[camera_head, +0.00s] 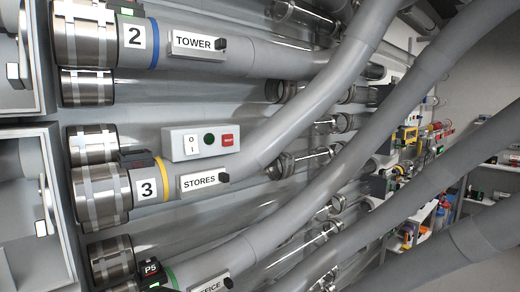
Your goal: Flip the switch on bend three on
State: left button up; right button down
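Bend three is the grey tube (285,140) marked with a "3" plate (148,189), a yellow ring (162,180) and a "STORES" label (199,181). A small black part (223,178) sits at the label's right end. Just above the bend is a grey control box (174,144). It has a white rocker switch (191,144) marked O above I, a dark green round lamp or button (209,140) and a red part (227,140). I cannot tell which way the rocker is pressed. Neither of my grippers is in view.
Above runs tube "2" (280,62) with a "TOWER" label (198,44); below is a green-ringed tube whose label is partly cut off. Open grey compartments (62,170) line the left. Large grey tubes (440,170) cross the right, before shelves with small items.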

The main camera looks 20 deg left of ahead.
aim_at(191, 144)
jog(key=z, duration=0.05)
jog(key=k, duration=0.35)
jog(key=u, duration=0.9)
